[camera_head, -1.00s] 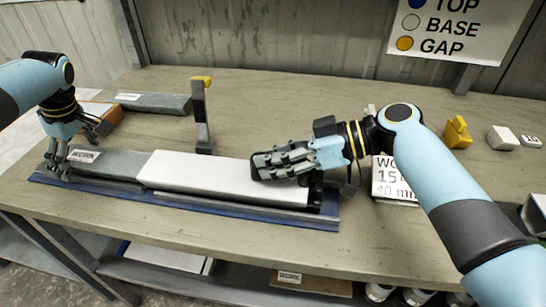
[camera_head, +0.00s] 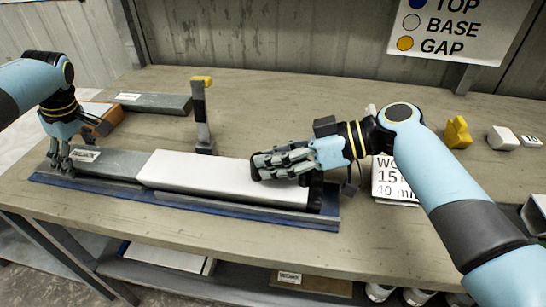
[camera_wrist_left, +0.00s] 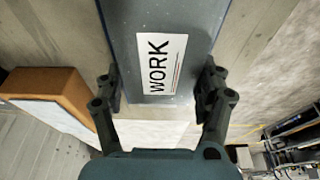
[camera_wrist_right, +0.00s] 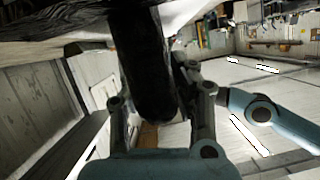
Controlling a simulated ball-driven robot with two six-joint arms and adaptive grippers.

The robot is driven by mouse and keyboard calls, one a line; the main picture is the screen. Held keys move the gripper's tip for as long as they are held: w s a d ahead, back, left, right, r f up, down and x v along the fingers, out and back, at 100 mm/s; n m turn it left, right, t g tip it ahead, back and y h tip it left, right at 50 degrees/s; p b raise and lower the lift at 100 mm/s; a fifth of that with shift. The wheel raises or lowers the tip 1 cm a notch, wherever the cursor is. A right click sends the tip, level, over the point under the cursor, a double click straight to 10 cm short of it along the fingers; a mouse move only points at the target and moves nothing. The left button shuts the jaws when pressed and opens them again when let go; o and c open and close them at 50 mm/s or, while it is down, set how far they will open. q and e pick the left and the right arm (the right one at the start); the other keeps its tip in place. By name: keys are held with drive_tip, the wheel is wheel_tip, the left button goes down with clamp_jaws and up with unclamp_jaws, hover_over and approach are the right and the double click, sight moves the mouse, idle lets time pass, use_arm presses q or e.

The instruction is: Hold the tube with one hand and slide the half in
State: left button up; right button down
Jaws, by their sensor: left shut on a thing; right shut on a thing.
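A long grey box-like piece with a WORK label (camera_head: 115,163) lies along a blue-edged rail (camera_head: 240,212). The label shows clearly in the left wrist view (camera_wrist_left: 160,65). My left gripper (camera_head: 62,158) is shut across its left end, one finger on each side. A white half (camera_head: 195,172) lies in line with the grey piece, its left end meeting or overlapping it; I cannot tell which. My right gripper (camera_head: 268,166) is at the white half's right part. In the right wrist view its fingers are shut around a dark rounded piece (camera_wrist_right: 142,75). A dark end (camera_head: 315,198) shows below the white half.
An upright post with a yellow top (camera_head: 203,115) stands just behind the rail. A grey block (camera_head: 155,103) and an orange-brown box (camera_head: 103,112) lie at the back left. A yellow piece (camera_head: 458,133) and a white block (camera_head: 502,137) sit at the right. The back middle is clear.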

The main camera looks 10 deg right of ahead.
sight(137, 164)
use_arm(q)
drive_tip(key=shift+d+r, duration=0.1)
idle(0.6)
drive_tip(key=shift+d, duration=0.35)
drive_tip(key=shift+s+d, duration=0.3)
drive_tip(key=shift+d, duration=0.3)
drive_tip(key=shift+s+d, duration=0.1)
drive_tip(key=shift+d, duration=0.25)
drive_tip(key=shift+s+d, duration=0.25)
drive_tip(key=shift+d, duration=0.55)
drive_tip(key=shift+s+d, duration=0.25)
drive_tip(key=shift+d, duration=0.5)
drive_tip(key=shift+s+d, duration=0.1)
drive_tip(key=shift+d, duration=0.25)
drive_tip(key=shift+s+d, duration=0.2)
drive_tip(key=shift+d, duration=0.35)
drive_tip(key=shift+s+d, duration=0.1)
drive_tip(key=shift+d, duration=0.25)
drive_tip(key=shift+s+d, duration=0.4)
drive_tip(key=shift+d, duration=0.75)
drive_tip(key=shift+s+d, duration=0.35)
drive_tip(key=shift+d, duration=0.8)
drive_tip(key=shift+s+d, duration=0.4)
drive_tip(key=shift+d, duration=0.75)
